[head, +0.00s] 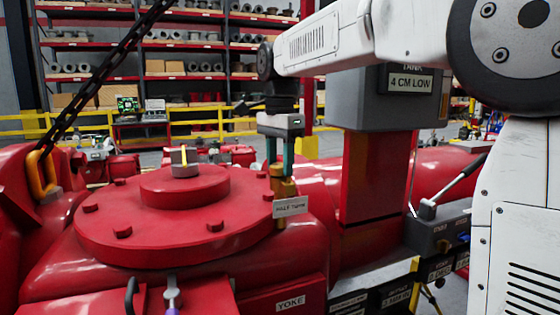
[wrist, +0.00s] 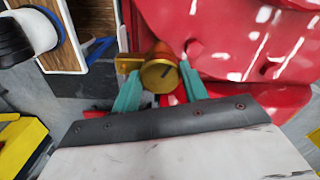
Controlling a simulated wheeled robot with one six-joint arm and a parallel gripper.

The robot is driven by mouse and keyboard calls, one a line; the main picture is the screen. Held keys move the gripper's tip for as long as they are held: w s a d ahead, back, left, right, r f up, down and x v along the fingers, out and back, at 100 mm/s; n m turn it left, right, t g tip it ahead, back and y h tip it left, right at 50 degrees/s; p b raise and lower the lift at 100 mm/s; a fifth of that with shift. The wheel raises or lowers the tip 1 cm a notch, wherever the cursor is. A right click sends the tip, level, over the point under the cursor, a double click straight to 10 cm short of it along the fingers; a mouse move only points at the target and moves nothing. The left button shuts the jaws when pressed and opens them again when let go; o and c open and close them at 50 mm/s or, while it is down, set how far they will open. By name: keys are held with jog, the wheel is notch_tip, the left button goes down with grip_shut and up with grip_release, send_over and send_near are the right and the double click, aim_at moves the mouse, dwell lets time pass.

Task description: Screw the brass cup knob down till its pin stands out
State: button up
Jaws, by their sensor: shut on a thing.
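The brass cup knob (wrist: 160,75) shows in the wrist view as a round brass cap with a dark slot-like mark on its face. My gripper (wrist: 158,88) has its two teal fingers on either side of the knob and is shut on it. In the head view my gripper (head: 279,160) points straight down, with the brass knob (head: 284,188) at its fingertips, at the right edge of the red round cover. A small label plate (head: 291,207) hangs just below the knob. I cannot make out a pin standing out of the knob.
The red flanged cover (head: 150,225) with bolts and a square-topped stem (head: 184,160) lies left of my gripper. A red column with a grey box (head: 385,100) stands close on the right. A lever (head: 455,182) stands further right. A black chain (head: 100,80) hangs at the left.

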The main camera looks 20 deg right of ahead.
jog(key=shift+m, duration=0.3)
jog(key=o, duration=1)
